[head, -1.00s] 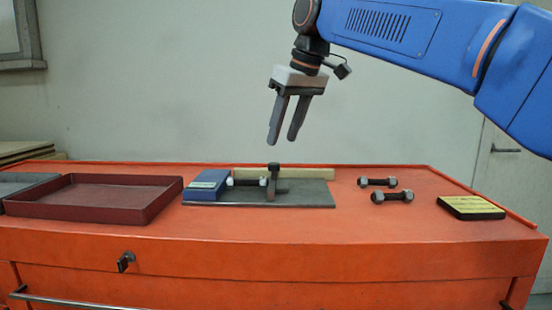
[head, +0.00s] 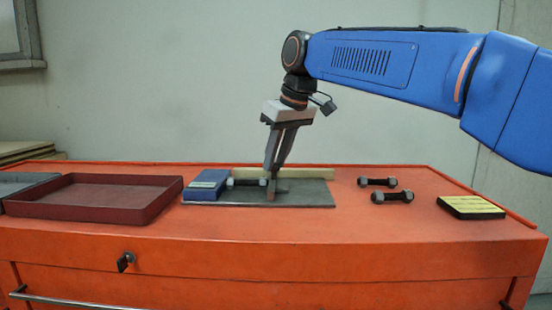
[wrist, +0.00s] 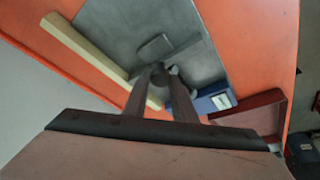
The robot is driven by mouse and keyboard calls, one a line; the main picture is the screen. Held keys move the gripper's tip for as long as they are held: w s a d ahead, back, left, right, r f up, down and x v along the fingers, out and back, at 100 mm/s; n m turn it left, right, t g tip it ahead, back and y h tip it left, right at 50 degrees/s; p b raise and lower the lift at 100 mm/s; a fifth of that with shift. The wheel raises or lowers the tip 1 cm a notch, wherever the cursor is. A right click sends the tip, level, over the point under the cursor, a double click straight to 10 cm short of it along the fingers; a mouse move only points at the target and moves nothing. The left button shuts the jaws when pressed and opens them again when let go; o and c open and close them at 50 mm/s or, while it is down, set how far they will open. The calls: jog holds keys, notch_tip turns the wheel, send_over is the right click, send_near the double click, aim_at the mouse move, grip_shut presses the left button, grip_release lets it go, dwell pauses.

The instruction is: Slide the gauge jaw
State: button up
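The gauge has a grey base plate (head: 310,196) with a blue block (head: 207,184) at its left end; the block also shows in the wrist view (wrist: 213,98). A bolt (head: 246,182) with nuts lies across the plate beside the block. The gauge jaw (head: 272,188), a dark upright piece, stands at the bolt's right end. Its round knob (wrist: 158,76) shows in the wrist view. My gripper (head: 271,166) points down at the jaw, with its fingertips (wrist: 160,80) on either side of the knob. I cannot tell whether both fingers press on it.
A pale bar (head: 310,173) lies behind the plate. A dark red tray (head: 90,208) stands to the left. Two more bolts (head: 377,181) (head: 392,196) and a yellow-topped black block (head: 470,207) lie to the right. The orange top is clear between them and the plate.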

grip_shut()
jog(key=shift+s+d, duration=0.15)
jog(key=shift+d, duration=3.75)
jog(key=o, duration=0.7)
grip_release()
jog(key=shift+d, duration=0.2)
jog(key=v, duration=1.7)
jog(key=shift+s+r, duration=0.1)
jog(key=shift+r, duration=0.05)
jog(key=shift+s, duration=0.1)
